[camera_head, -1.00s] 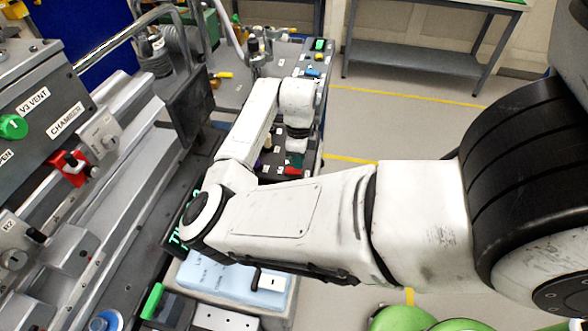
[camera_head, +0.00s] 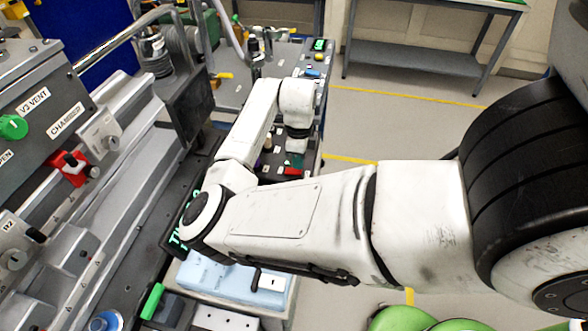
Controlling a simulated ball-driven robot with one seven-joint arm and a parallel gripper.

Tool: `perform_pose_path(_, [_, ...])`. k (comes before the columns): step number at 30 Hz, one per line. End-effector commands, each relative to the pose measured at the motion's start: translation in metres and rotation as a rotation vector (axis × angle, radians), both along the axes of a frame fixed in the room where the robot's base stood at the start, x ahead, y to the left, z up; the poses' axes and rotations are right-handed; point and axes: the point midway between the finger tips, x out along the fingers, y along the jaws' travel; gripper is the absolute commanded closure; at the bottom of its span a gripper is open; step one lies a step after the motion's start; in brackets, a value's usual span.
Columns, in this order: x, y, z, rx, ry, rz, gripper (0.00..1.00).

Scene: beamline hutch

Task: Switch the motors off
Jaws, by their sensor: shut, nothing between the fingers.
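My gripper (camera_head: 296,152) points down at the end of my white arm, over a dark control panel (camera_head: 268,172) at the centre. Its fingers are small, dark and partly hidden by the wrist; they look shut and empty. The panel carries several small coloured controls, including a red one (camera_head: 292,171) just below the fingers. My arm covers much of the panel, and no label for the motors can be read. I cannot tell whether the fingers touch a control.
A grey console with a green knob (camera_head: 13,127) and a red control (camera_head: 70,168) stands at left. A metal rail (camera_head: 118,42) runs above it. A blue-white box (camera_head: 215,277) lies below my arm. Open floor (camera_head: 400,125) lies right, before a grey table (camera_head: 425,62).

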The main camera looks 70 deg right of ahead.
Motion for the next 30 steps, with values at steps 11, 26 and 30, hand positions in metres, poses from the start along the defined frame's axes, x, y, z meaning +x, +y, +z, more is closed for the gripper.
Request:
perform_pose_path(11, [0.0,0.0,0.0,0.0,0.0,0.0,1.0])
perform_pose_path(26, [0.0,0.0,-0.0053,0.0,0.0,0.0,1.0])
perform_pose_path(30, [0.0,0.0,-0.0072,0.0,0.0,0.0,1.0])
